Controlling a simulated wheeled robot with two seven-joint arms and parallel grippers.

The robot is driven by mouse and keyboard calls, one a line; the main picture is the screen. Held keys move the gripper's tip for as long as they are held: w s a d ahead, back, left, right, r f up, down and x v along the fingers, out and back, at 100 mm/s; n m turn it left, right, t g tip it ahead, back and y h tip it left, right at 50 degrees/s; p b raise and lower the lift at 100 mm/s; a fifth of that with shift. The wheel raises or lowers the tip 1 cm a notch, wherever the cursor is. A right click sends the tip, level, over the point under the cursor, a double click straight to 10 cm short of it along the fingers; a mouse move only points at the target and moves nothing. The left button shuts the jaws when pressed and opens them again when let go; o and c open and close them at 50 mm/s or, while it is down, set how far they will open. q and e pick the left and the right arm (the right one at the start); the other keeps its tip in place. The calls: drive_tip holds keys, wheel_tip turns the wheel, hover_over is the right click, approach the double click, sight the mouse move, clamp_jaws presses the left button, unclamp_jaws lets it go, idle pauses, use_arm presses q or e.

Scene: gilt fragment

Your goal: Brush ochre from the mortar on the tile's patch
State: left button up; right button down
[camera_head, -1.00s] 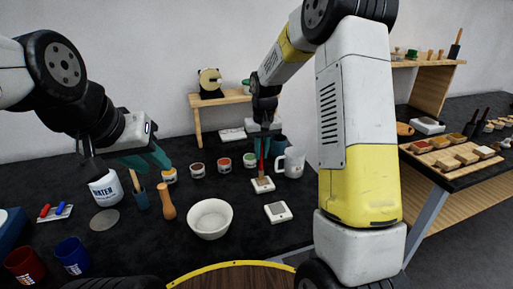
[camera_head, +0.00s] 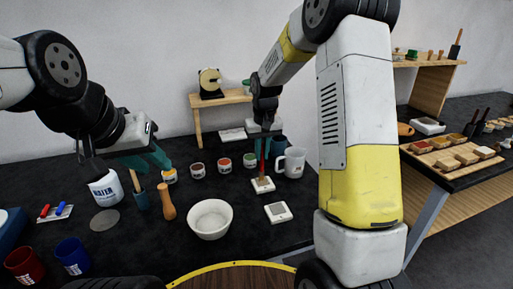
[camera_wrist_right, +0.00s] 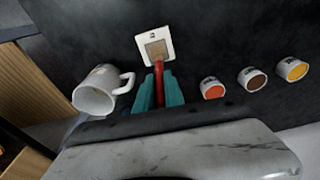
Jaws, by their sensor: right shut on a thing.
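A small white tile (camera_head: 257,190) lies on the dark table; it also shows in the right wrist view (camera_wrist_right: 166,35), with a tan patch. My right gripper (camera_head: 265,152) is shut on a red-handled brush (camera_wrist_right: 159,76), held upright above the tile. The brush's tan tip is at the patch; whether it touches, I cannot tell. The white mortar (camera_head: 210,232) stands in front and to the left; I cannot make out ochre in it. My left gripper (camera_head: 158,158) hangs above the table's left side, near a teal cup; its finger gap is unclear.
A wooden pestle (camera_head: 167,203) stands left of the mortar. A second tile (camera_head: 278,212) lies in front of the first. A white mug (camera_head: 293,164) stands close to my right gripper. Several paint pots (camera_head: 224,164) line the back. A water pot (camera_head: 104,188) stands at left.

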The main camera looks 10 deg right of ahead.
drive_tip(key=shift+w, duration=0.25)
drive_tip(key=s, duration=0.2)
drive_tip(key=shift+s+d, duration=0.2)
drive_tip(key=shift+s, duration=0.2)
idle(0.6)
wheel_tip(320, 180, up, 6)
idle(0.7)
drive_tip(key=shift+r, duration=0.1)
